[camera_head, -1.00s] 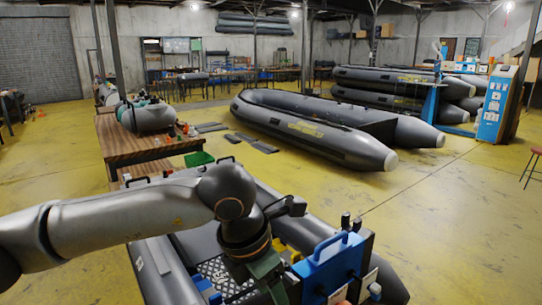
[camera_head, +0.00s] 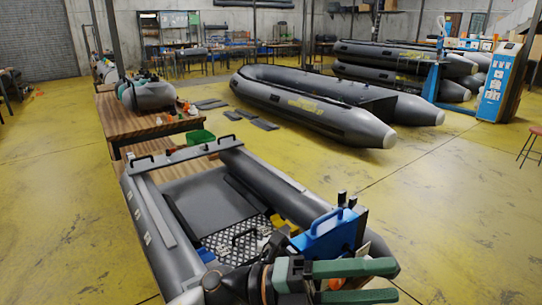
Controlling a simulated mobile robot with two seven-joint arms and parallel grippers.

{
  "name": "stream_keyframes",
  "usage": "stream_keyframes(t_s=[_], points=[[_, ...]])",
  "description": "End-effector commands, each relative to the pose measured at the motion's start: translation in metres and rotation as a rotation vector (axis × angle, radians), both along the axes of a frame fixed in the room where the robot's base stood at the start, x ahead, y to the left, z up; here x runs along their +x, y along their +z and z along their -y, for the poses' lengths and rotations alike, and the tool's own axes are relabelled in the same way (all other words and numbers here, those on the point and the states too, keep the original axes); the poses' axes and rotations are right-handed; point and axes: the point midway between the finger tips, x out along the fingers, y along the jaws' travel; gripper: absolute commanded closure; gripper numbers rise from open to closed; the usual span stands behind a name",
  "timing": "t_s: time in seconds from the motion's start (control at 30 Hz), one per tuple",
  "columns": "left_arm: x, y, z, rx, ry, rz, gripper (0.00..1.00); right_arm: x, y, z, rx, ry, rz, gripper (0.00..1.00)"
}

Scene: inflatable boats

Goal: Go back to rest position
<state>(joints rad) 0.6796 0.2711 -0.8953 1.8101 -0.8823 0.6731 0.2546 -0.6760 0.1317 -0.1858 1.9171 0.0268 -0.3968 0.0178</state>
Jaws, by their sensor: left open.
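My left gripper (camera_head: 388,281) is at the bottom of the head view, its two green fingers pointing right with a gap between them. A blue box with a handle (camera_head: 325,240) sits at that end, just behind the gripper. My right gripper is not in view.
A wooden table (camera_head: 130,125) with a grey bundle (camera_head: 150,95) stands at the left, beside a green bin (camera_head: 198,138). A larger grey boat (camera_head: 315,110) lies beyond. A blue cabinet (camera_head: 497,85) stands at the right.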

Motion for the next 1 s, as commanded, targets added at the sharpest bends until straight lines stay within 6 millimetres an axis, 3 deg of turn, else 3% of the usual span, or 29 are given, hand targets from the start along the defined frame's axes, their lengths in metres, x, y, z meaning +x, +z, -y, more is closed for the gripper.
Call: stream_keyframes(t_s=[0.13,0.27,0.4,0.5,0.67,0.8,0.9,1.0], points=[[0.045,-0.002,-0.029,-0.187,0.19,-0.334,0.4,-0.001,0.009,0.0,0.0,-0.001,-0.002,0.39],[0.084,-0.033,-0.067,-0.305,0.376,-0.623,0.4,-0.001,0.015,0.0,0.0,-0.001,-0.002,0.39],[0.111,-0.096,-0.116,-0.387,0.591,-0.942,0.4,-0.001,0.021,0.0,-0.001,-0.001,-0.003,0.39],[0.113,-0.155,-0.154,-0.416,0.749,-1.171,0.4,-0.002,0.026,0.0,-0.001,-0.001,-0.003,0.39],[0.08,-0.256,-0.213,-0.417,0.995,-1.527,0.4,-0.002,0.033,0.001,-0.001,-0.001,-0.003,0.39],[0.026,-0.33,-0.254,-0.384,1.177,-1.795,0.4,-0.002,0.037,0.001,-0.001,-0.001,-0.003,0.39],[-0.013,-0.364,-0.275,-0.357,1.269,-1.937,0.4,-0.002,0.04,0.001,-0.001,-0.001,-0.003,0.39],[-0.043,-0.385,-0.287,-0.332,1.33,-2.031,0.4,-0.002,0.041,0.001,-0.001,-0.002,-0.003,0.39]])
